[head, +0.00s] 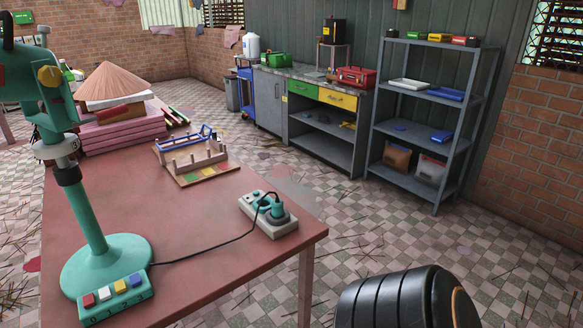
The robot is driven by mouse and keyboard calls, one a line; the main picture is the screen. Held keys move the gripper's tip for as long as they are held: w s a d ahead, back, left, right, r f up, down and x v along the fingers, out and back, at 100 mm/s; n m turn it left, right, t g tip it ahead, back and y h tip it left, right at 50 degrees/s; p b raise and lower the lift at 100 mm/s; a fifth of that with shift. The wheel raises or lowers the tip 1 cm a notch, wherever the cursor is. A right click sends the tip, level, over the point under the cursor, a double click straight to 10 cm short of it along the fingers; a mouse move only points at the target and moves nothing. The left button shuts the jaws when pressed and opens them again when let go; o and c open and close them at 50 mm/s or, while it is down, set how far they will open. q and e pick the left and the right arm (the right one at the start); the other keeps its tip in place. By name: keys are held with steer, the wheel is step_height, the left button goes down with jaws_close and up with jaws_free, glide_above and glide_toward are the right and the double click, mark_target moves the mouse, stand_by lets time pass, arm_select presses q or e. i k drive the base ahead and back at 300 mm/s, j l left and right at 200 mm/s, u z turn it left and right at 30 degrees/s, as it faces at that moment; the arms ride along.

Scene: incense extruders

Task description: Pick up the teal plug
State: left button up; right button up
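The teal plug (276,212) sits upright at the near right end of a pale power strip (258,222) on the red table. A dark cord loops over the strip by the plug. A black cable runs across the table from the strip to the teal machine's base. A smaller teal piece shows at the strip's far end; I cannot tell what it is. Neither of my grippers is in view. A black ridged rounded part at the bottom right, likely my own arm, is off the table and apart from the plug.
The teal machine (92,245) with coloured buttons stands on the left of the red table (190,228). A wooden rack (191,154) stands behind the strip. Pink stacked blocks and a conical hat (113,84) are at the back. The table between machine and strip holds only the cable.

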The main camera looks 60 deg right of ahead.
mark_target(278, 213)
steer(key=z, duration=0.45)
steer(key=l+z, duration=0.1)
steer(key=z, duration=0.85)
steer(key=l+z, duration=0.1)
steer(key=z, duration=0.35)
steer(key=i+u, duration=0.1)
steer(key=u, duration=0.55)
steer(key=l+u, duration=0.35)
steer(key=u, duration=0.15)
steer(key=l+u, duration=0.65)
steer(key=l, duration=0.25)
steer(key=k+l+u, duration=0.1)
steer(key=l+u, duration=0.15)
steer(key=l, duration=0.2)
